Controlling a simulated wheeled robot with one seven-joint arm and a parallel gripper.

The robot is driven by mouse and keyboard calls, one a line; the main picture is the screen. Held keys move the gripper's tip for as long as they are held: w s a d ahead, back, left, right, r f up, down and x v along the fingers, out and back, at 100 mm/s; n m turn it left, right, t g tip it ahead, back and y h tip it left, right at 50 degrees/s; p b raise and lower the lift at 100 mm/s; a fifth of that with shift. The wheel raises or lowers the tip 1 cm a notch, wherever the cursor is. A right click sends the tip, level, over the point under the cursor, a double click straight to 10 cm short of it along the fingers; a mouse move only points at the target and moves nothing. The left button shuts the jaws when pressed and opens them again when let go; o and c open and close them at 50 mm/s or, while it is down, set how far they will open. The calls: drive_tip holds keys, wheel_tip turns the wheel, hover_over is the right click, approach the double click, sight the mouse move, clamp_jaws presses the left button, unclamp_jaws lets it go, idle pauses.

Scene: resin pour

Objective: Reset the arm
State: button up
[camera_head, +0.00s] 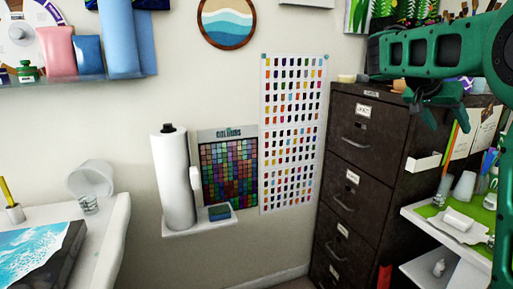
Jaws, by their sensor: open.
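My green arm reaches in from the right edge at the upper right, in front of the dark filing cabinet. My gripper (438,108) hangs below the arm link, with its fingers spread and nothing visible between them. It shows in front of the cabinet's upper right part, and I cannot tell the gap in depth. A lower part of my arm runs down the right edge of the picture.
The filing cabinet (364,148) stands in the corner. Right of it is a white shelf trolley (420,222) with cups and pens. A white table (112,222) with a blue painting (40,262) is at left. A white roll (174,180) stands on a small wall shelf (190,230).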

drive_tip(key=s+d+f+n+y, duration=0.1)
drive_tip(key=s+d+f+y, duration=0.2)
drive_tip(key=s+f, duration=0.4)
drive_tip(key=s+a+f+n+g+y, duration=0.1)
drive_tip(key=s+a+f, duration=0.3)
drive_tip(key=s, duration=0.6)
drive_tip(key=s+a+f+n+g+y, duration=0.1)
drive_tip(key=s+a+f+n+y, duration=0.1)
drive_tip(key=s+a+f, duration=0.3)
drive_tip(key=s+a+f+n+g+y, duration=0.1)
drive_tip(key=s+a+f+y, duration=0.2)
drive_tip(key=s+f, duration=0.6)
drive_tip(key=s+a, duration=0.2)
drive_tip(key=s, duration=0.3)
drive_tip(key=shift+s+a+f+y, duration=0.2)
drive_tip(key=shift+s+f+y, duration=0.1)
drive_tip(key=shift+s+f, duration=0.1)
